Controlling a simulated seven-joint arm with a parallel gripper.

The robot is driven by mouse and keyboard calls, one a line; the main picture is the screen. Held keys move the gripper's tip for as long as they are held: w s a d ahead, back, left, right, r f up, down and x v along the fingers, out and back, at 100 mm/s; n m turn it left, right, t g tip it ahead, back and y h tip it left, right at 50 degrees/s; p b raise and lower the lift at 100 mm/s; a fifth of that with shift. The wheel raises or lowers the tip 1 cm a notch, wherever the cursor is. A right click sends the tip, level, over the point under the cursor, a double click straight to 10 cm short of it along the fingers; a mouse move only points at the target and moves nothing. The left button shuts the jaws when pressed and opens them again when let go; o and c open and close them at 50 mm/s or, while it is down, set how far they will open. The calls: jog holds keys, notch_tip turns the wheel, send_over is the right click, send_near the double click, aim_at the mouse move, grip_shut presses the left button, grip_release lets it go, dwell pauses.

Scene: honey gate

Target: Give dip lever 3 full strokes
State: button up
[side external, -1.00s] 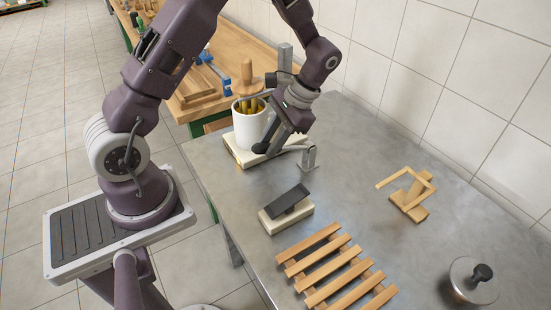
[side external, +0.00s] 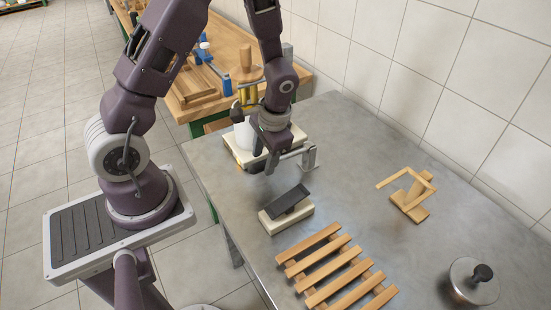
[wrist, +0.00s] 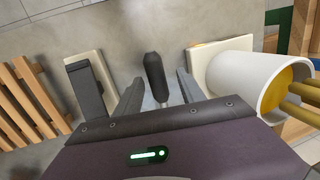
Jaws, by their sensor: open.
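The dip lever's dark grip (wrist: 154,72) stands between the two spread fingers of my gripper (wrist: 158,92) in the wrist view, with a gap on each side. In the side view my gripper (side external: 269,164) is low beside the white pot (side external: 243,133), and it largely hides the grip. The lever's grey arm (side external: 292,154) runs left from a metal post (side external: 310,157). The pot stands on a pale base; a wooden-topped dipper (side external: 243,62) with golden rods rises out of it. The rods also show at the pot's mouth in the wrist view (wrist: 302,100).
A dark tilted plate on a pale block (side external: 287,204) stands nearer the camera. A slatted wooden rack (side external: 335,268), a wooden stand (side external: 410,196) and a round metal lid (side external: 473,283) lie further right. The metal table between them is clear.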

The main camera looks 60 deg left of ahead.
jog(key=v, duration=0.6)
jog(key=shift+r, duration=0.15)
jog(key=shift+d, duration=0.1)
jog(key=s+d+r+t+h, duration=0.1)
jog(key=s+d+r+t, duration=0.1)
jog(key=r, duration=0.4)
jog(key=s+d+r+t, duration=0.1)
jog(key=s+d+r, duration=0.1)
jog(key=r, duration=0.5)
jog(key=s+d+r+t, duration=0.1)
jog(key=s+d+r, duration=0.1)
jog(key=s, duration=0.3)
jog(key=s+d+r+t+h, duration=0.1)
jog(key=s+d+r+t, duration=0.1)
jog(key=s, duration=0.3)
jog(key=shift+d+r, duration=0.35)
jog(key=shift+r, duration=0.55)
